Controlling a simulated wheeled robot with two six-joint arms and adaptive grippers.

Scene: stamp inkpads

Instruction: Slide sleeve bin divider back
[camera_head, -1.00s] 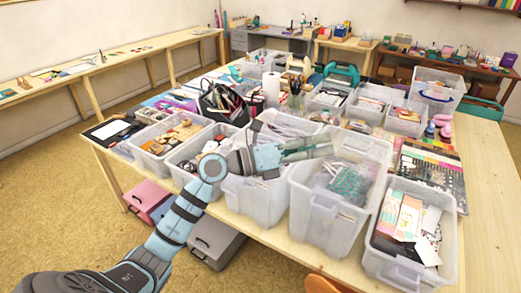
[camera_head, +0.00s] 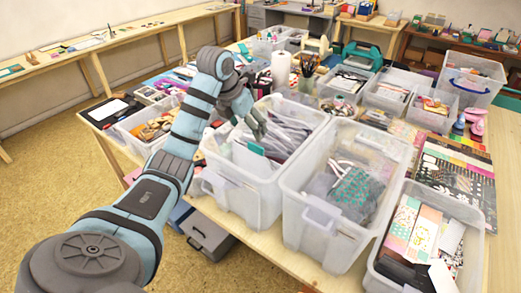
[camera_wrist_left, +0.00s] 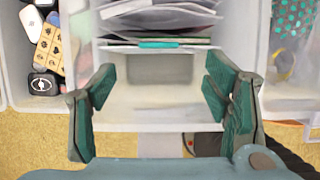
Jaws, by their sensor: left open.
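The sleeve bin (camera_head: 232,192) is a clear plastic bin holding a row of grey and white sleeves (camera_head: 288,135). A thin panel with a teal top edge, which looks like the divider (camera_wrist_left: 172,44), stands against the front of the sleeves (camera_wrist_left: 160,20). In front of it the bin floor is bare, up to the near wall. My left gripper (camera_head: 250,127) points down over this bin. In the left wrist view its green fingers (camera_wrist_left: 160,112) are wide apart and empty, on the near side of the divider. My right gripper is not in view.
A bin of grey packets (camera_head: 318,225) stands close on the right, with a bin of patterned cards (camera_head: 415,228) beyond it. A bin of stamps (camera_wrist_left: 45,45) is on the left. A paper roll (camera_head: 281,69) stands behind.

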